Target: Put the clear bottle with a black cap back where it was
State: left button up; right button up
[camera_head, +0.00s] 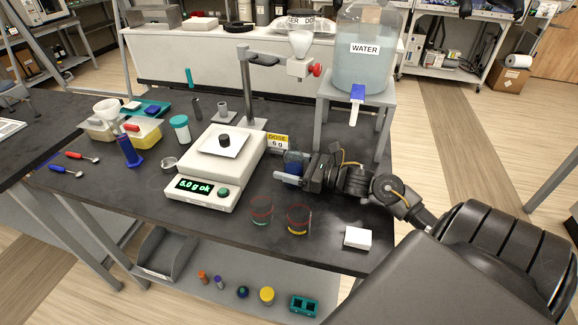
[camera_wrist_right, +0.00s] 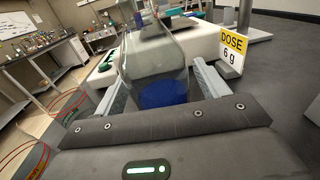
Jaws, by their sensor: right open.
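My right gripper (camera_head: 294,176) is open over the dark bench, right of the scale. In the right wrist view, a clear bottle (camera_wrist_right: 155,55) with blue in its lower part stands between the two open fingers (camera_wrist_right: 160,85). In the head view, the bottle (camera_head: 293,160) is partly hidden by the gripper. Its top is cut off in the wrist view, so I cannot make out a black cap. My left gripper is not in view.
A "DOSE 6 g" sign (camera_head: 278,142) stands behind the bottle. Two glasses (camera_head: 261,212) (camera_head: 298,222) and a white block (camera_head: 358,238) stand in front. The WATER tank (camera_head: 364,70) is behind.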

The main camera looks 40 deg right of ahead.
jog(key=shift+r+p, duration=0.25)
jog(key=shift+p, duration=0.05)
jog(key=b+v, duration=0.1)
jog(key=v, duration=0.4)
jog(key=b+v, duration=0.2)
jog(key=v, duration=0.4)
jog(key=shift+f, duration=0.25)
jog(key=shift+s+d+r, duration=0.1)
jog(key=shift+s+d, duration=0.15)
jog(key=shift+s, duration=0.2)
jog(key=shift+w, duration=0.1)
